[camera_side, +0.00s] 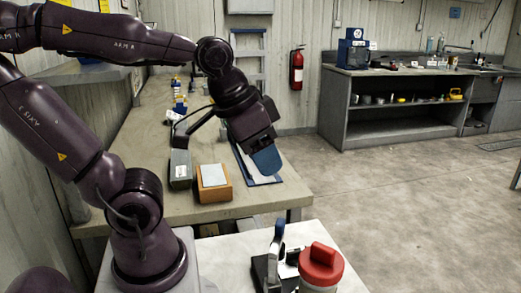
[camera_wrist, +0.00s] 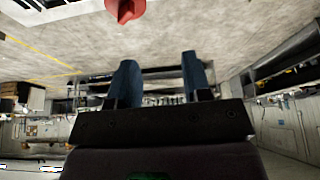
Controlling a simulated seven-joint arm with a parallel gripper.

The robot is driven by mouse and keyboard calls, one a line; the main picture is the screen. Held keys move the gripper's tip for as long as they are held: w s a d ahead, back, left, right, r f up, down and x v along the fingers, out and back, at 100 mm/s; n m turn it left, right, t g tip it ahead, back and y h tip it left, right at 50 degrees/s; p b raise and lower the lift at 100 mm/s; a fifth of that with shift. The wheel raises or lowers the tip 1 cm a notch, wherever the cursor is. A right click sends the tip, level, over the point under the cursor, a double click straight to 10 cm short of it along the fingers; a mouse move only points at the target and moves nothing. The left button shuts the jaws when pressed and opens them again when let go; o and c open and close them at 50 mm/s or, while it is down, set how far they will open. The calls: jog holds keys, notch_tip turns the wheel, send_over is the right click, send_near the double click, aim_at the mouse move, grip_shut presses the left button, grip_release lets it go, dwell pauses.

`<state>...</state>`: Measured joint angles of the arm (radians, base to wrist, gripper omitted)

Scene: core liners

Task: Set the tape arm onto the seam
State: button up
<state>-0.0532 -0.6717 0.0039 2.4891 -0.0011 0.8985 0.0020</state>
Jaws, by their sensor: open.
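My gripper (camera_side: 265,160) hangs high above and behind the white table, tilted, its blue fingers pointing down and to the right in the side view. In the wrist view my gripper (camera_wrist: 160,68) has its two blue fingers apart with nothing between them. A small black and white fixture (camera_side: 265,270) stands on the white table, with an upright dark blue-tipped lever (camera_side: 278,232) that may be the tape arm. Beside it a red cap (camera_side: 321,262) sits on a pale cylinder, cut off by the frame bottom. A red cap-like shape (camera_wrist: 125,8) shows in the wrist view. No seam can be made out.
The white table (camera_side: 225,255) has bare room left of the fixture. Behind it, a long bench (camera_side: 150,150) holds an orange-brown box (camera_side: 214,183), a grey box (camera_side: 180,168) and a blue-edged clipboard (camera_side: 262,178). Open floor lies to the right.

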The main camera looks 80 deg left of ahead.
jog(key=shift+s+d+r+m+t, duration=0.3)
jog(key=shift+s+d+r+t, duration=0.1)
jog(key=shift+d+r, duration=0.15)
jog(key=n+g+h, duration=0.4)
jog(key=n+g, duration=0.4)
jog(key=n, duration=0.4)
send_near(280, 222)
jog(key=x, duration=1)
jog(key=shift+f, duration=0.15)
grip_shut()
